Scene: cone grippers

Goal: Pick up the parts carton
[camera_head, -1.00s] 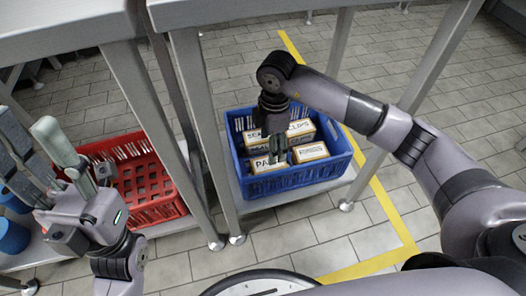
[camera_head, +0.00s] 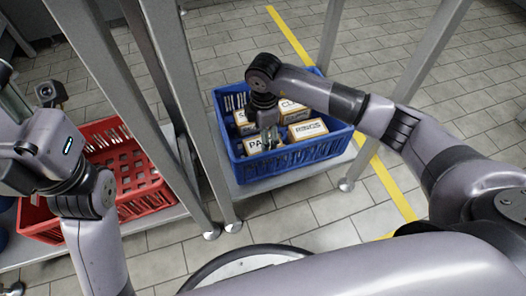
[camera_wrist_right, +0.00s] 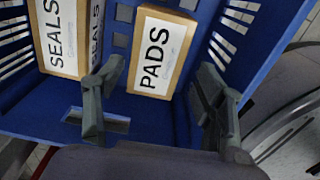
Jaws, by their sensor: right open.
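Several small labelled cartons sit in a blue crate (camera_head: 320,152). One is marked PADS; it shows in the right wrist view (camera_wrist_right: 157,50) and, partly hidden by my right gripper, in the head view (camera_head: 254,146). No label reading "parts" is legible. My right gripper (camera_head: 269,140) is inside the crate's outline, open and empty. In the wrist view its fingers (camera_wrist_right: 155,100) are apart, one to each side of the PADS carton's near end; contact is not visible. My left gripper (camera_head: 12,100) is at the left edge, its fingers mostly cut off.
A SEALS carton (camera_wrist_right: 60,35) lies left of PADS in the wrist view. Another carton (camera_head: 307,129) stands right of it in the head view. The crate's walls are close around the fingers. Metal table legs (camera_head: 205,150) and a red crate (camera_head: 125,175) are to the left.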

